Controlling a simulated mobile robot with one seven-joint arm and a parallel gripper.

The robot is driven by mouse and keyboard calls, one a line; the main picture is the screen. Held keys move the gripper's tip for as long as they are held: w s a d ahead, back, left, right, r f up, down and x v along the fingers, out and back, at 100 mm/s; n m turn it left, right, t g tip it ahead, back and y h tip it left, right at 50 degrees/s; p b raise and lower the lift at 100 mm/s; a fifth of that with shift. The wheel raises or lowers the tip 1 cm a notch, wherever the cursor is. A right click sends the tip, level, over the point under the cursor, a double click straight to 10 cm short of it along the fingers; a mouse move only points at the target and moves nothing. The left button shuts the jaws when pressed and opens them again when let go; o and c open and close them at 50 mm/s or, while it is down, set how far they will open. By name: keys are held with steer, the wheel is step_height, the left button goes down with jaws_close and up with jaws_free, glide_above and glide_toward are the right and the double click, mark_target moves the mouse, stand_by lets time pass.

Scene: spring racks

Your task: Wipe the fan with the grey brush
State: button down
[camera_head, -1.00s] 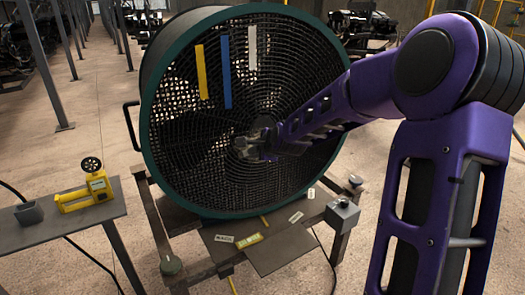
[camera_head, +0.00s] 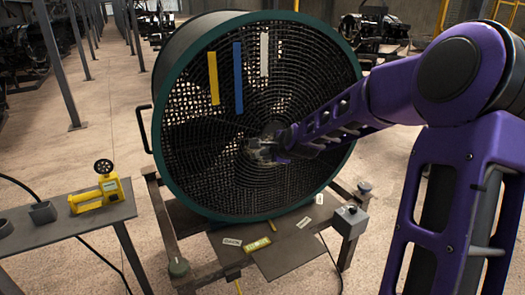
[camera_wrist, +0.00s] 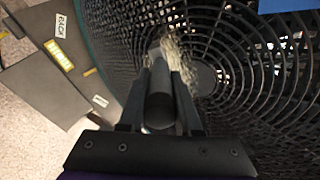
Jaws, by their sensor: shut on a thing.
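The fan (camera_head: 222,150) is a large drum with a teal rim and a black wire grille, and it also shows in the wrist view (camera_wrist: 265,95). Yellow, blue and white strips hang on its upper grille. My gripper (camera_wrist: 160,85) is shut on the grey brush (camera_wrist: 160,108), whose dark round handle end faces the wrist camera. The brush's pale bristles (camera_wrist: 176,48) are at the grille near the fan's centre; whether they press on it I cannot tell. In the head view my gripper (camera_head: 268,149) is in front of the grille's middle.
A plate (camera_head: 272,250) with labels lies below the fan, beside a grey box (camera_head: 350,220). Open floor lies around the stand.

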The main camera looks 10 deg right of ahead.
steer(key=w+d+r+b, duration=0.2)
steer(key=d, duration=0.9)
steer(key=shift+r, duration=0.25)
stand_by(5.8)
